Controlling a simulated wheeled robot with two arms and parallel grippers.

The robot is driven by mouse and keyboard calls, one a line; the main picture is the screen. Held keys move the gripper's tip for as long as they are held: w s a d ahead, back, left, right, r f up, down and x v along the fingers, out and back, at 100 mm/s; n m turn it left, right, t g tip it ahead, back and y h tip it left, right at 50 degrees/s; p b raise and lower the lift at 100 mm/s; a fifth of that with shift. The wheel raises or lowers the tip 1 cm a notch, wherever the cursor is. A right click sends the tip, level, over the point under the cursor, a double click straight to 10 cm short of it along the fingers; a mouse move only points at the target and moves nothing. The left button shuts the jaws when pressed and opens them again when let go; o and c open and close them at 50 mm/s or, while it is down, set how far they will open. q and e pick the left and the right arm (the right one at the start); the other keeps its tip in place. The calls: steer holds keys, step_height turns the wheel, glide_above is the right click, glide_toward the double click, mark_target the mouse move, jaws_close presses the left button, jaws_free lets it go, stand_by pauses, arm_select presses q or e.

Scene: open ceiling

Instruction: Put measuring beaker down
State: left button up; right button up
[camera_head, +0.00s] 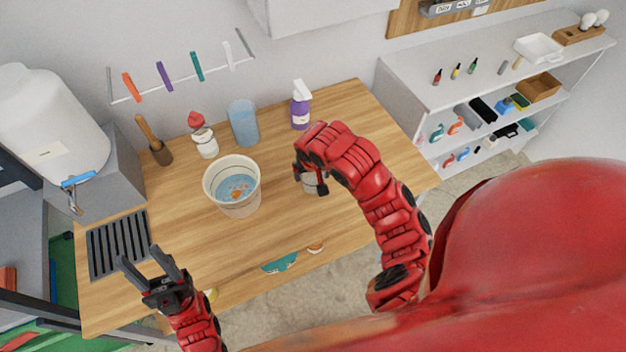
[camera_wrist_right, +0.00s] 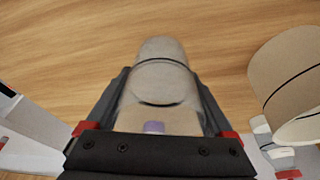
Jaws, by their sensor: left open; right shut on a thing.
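The clear measuring beaker (camera_head: 311,185) is at the right-centre of the wooden table (camera_head: 362,130), partly hidden by my right gripper (camera_head: 308,178). The right wrist view shows the beaker (camera_wrist_right: 161,72) between the two fingers of that gripper (camera_wrist_right: 162,95), which is shut on it. The beaker is over the wood surface; I cannot tell whether its base touches it. My left gripper (camera_head: 140,257) is open and empty near the table's front left corner.
A white bucket (camera_head: 232,204) with blue liquid stands left of the beaker. Behind are a blue cup (camera_head: 243,124), a purple spray bottle (camera_head: 300,108) and a red-capped bottle (camera_head: 203,137). A dark grille (camera_head: 118,245) lies at left. Bare wood is right of the beaker.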

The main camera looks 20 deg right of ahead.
steer(key=shift+w+d, duration=0.2)
steer(key=shift+d, duration=0.05)
steer(key=shift+f+p, duration=0.15)
steer(key=shift+p, duration=0.15)
step_height(320, 180, down, 2)
steer(key=shift+f+p, duration=0.1)
steer(key=shift+p, duration=0.55)
steer(key=shift+f, duration=0.45)
steer(key=shift+f, duration=0.1)
steer(key=shift+f, duration=0.15)
steer(key=o, duration=1.1)
steer(key=shift+c, duration=0.2)
